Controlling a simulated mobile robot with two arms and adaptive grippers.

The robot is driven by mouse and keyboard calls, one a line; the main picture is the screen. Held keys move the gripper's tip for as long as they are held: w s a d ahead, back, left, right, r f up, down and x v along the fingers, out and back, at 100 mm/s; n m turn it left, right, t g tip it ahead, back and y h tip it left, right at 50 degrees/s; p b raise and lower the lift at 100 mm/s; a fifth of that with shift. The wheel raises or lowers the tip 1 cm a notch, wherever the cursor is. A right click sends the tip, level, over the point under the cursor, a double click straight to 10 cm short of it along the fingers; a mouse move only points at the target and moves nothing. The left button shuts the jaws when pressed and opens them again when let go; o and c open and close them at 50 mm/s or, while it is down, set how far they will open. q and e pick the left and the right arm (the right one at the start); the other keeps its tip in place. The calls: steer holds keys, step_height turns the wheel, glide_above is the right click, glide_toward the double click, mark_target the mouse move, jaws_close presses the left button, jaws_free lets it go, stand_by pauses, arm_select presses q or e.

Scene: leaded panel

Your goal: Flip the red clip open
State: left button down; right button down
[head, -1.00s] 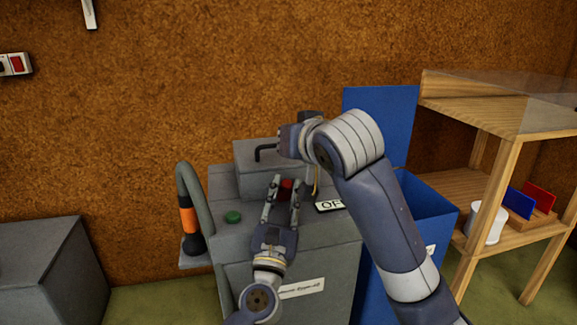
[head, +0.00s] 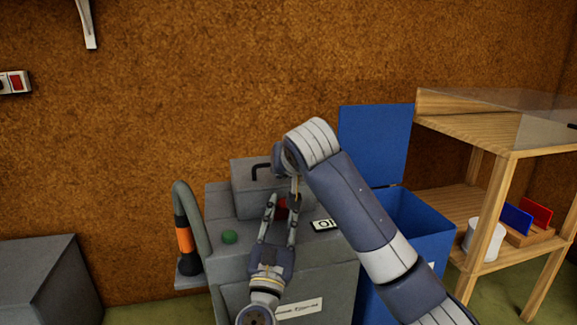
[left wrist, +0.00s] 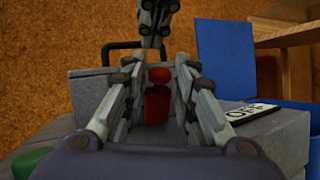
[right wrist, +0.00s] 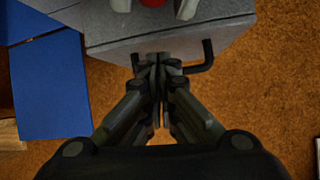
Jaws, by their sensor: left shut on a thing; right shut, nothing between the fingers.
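The red clip (left wrist: 157,98) stands at the front of the grey raised box on the machine. In the head view it shows as a small red patch (head: 281,205). My left gripper (head: 282,203) reaches it from the front, with one finger on each side, shut on it. In the left wrist view the fingers (left wrist: 158,80) flank the clip. My right gripper (right wrist: 158,62) is shut and empty, pointing down above and behind the clip, near the black handle (right wrist: 205,58). In the right wrist view only the clip's edge (right wrist: 152,3) shows at the top.
A green button (head: 229,237) and an OFF label (head: 323,225) are on the machine top. An orange-banded hose (head: 182,235) is at its left. A blue bin (head: 415,225) with raised lid and a wooden shelf (head: 490,190) stand right.

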arm_select(q)
steer(key=shift+f, duration=0.15)
arm_select(e)
steer(key=shift+s+d+f, duration=0.15)
steer(key=shift+s+f, duration=1.2)
steer(key=shift+s, duration=0.05)
steer(key=shift+s+f, duration=0.5)
steer(key=shift+s, duration=0.2)
arm_select(q)
steer(key=c, duration=1.4)
jaws_free()
steer(key=shift+c, duration=0.2)
steer(key=shift+s, duration=0.1)
arm_select(e)
steer(key=shift+r, duration=0.1)
